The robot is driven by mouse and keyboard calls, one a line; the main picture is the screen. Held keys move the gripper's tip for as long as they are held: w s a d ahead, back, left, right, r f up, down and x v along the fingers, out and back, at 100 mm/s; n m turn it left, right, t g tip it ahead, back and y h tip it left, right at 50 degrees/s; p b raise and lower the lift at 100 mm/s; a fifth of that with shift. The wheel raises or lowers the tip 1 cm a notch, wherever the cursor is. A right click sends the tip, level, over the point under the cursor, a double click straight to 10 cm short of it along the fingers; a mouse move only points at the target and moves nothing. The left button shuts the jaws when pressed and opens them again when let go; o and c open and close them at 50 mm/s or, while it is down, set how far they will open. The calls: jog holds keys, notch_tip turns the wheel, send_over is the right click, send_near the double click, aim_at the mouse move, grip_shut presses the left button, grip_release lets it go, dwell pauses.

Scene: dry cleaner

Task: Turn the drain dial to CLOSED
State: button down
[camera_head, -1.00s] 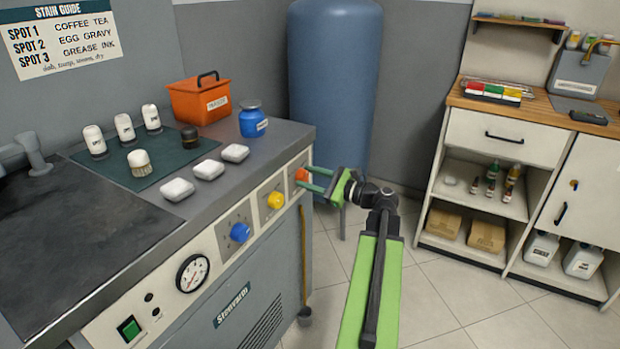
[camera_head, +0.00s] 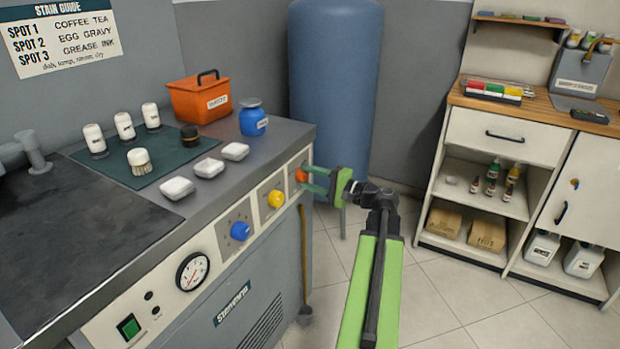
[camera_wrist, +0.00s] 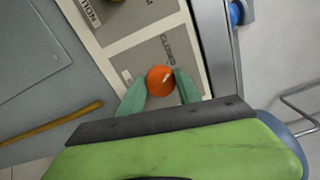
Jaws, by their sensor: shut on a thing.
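The orange dial (camera_head: 301,175) is at the right end of the machine's front panel. My gripper (camera_head: 309,180) is around it, and its green fingers come in from the right. In the wrist view the dial (camera_wrist: 160,80) sits between the two fingertips (camera_wrist: 159,88), which are shut on it. A small white mark on the dial's face slants toward the upper right. The word CLOSED (camera_wrist: 168,48) is printed on the panel above the dial in that view. Other lettering near the left finger is partly hidden.
A yellow dial (camera_head: 275,199) and a blue dial (camera_head: 240,230) are along the same panel. A blue jar (camera_head: 253,122) and an orange caddy (camera_head: 198,100) stand on top. A blue tank (camera_head: 335,90) is behind. Floor is clear toward the shelf unit (camera_head: 500,137).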

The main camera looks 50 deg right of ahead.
jog(key=shift+n, duration=0.9)
jog(key=c, duration=0.9)
grip_release()
jog(key=shift+o, duration=0.2)
jog(key=v, duration=1.7)
jog(key=shift+s, duration=0.2)
jog(key=shift+f, duration=0.1)
